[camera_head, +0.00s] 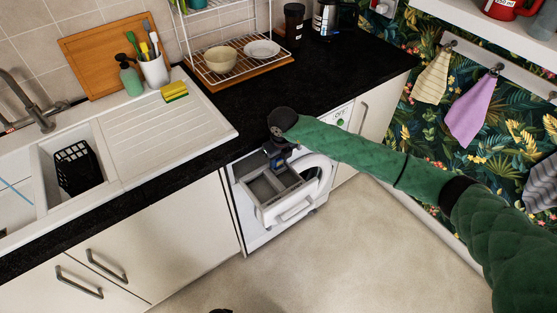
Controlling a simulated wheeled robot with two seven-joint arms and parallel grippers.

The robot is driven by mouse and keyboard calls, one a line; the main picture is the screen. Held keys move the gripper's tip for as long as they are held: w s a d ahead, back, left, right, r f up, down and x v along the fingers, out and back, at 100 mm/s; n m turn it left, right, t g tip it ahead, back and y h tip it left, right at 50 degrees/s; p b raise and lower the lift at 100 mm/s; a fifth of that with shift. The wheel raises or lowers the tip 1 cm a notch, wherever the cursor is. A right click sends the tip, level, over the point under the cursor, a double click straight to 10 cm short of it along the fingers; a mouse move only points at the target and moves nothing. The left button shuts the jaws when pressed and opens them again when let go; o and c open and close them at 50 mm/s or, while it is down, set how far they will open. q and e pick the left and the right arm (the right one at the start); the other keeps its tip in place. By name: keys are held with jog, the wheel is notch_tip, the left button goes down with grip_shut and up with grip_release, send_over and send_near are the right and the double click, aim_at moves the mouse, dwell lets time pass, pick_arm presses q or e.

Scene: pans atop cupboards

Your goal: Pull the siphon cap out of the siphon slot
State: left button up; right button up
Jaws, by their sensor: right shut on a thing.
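The white detergent drawer (297,207) of the washing machine is pulled out, and its grey compartments show from above. My right gripper (274,163) points down at the back of the drawer, with my green-sleeved arm coming in from the right. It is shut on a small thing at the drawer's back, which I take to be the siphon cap. The cap and the siphon slot are mostly hidden by the gripper and too small to make out. I cannot tell whether the cap is still seated.
The black worktop (330,75) runs close behind and above the drawer. The washing machine (258,232) stands between white cupboards (170,245). A sink (120,150) with a black basket (76,167) is at left. The floor (350,250) in front is clear.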

jog(key=shift+r, duration=1)
dwell(0.3)
jog(key=shift+r, duration=1.35)
jog(key=shift+r, duration=1.5)
jog(key=shift+r, duration=0.1)
jog(key=shift+r, duration=1.4)
jog(key=shift+r, duration=0.15)
notch_tip(320, 180, up, 3)
jog(key=shift+f, duration=0.15)
